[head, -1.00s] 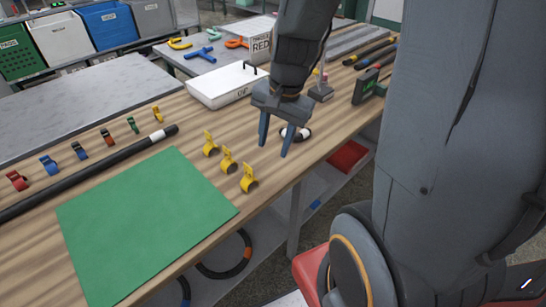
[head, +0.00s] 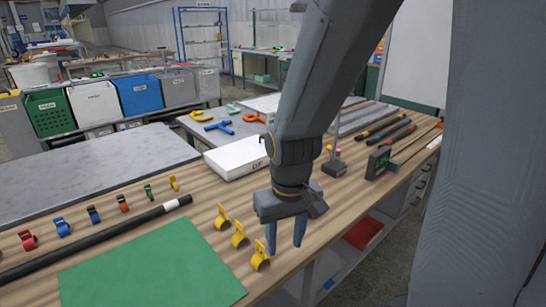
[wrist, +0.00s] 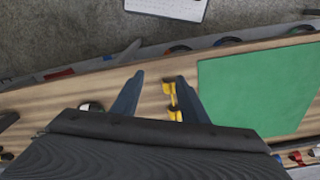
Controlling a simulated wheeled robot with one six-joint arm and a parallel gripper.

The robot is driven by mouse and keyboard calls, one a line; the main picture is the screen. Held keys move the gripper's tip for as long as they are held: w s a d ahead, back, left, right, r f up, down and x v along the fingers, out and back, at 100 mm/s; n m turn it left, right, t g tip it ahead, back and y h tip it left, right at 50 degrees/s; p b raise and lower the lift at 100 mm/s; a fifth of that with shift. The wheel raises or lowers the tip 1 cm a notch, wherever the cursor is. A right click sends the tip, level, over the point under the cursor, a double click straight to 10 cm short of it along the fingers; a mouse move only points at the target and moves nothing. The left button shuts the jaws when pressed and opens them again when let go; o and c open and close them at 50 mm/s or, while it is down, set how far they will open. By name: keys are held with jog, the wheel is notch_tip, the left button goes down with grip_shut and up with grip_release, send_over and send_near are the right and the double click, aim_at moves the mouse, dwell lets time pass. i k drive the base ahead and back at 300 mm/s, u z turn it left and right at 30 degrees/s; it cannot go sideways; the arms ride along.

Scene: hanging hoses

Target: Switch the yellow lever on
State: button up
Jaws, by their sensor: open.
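A small grey stand (head: 333,167) on the bench, right of my arm in the head view, carries a yellow-tipped lever (head: 329,149) and a reddish tip beside it. They are small, so I cannot tell the lever's position. My gripper (head: 285,242) is open, pointing down over the wooden bench, nearer the camera than the stand and apart from it. In the wrist view my gripper (wrist: 160,84) has nothing held between its fingers. The lever is not identifiable in the wrist view.
Several yellow clips (head: 239,235) stand just left of my gripper. A green mat (head: 150,270) lies at the front left. A white box (head: 235,157) sits behind my arm. A dark green-screened device (head: 378,162) stands right of the lever stand. Black hoses (head: 388,132) lie further back.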

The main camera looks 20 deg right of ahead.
aim_at(329, 148)
jog(key=k, duration=1.3)
jog(key=z, duration=0.7)
jog(key=i, duration=0.6)
jog(key=z, duration=0.7)
jog(key=i, duration=1.25)
jog(key=u, duration=0.95)
jog(key=i, duration=0.35)
jog(key=u, duration=0.35)
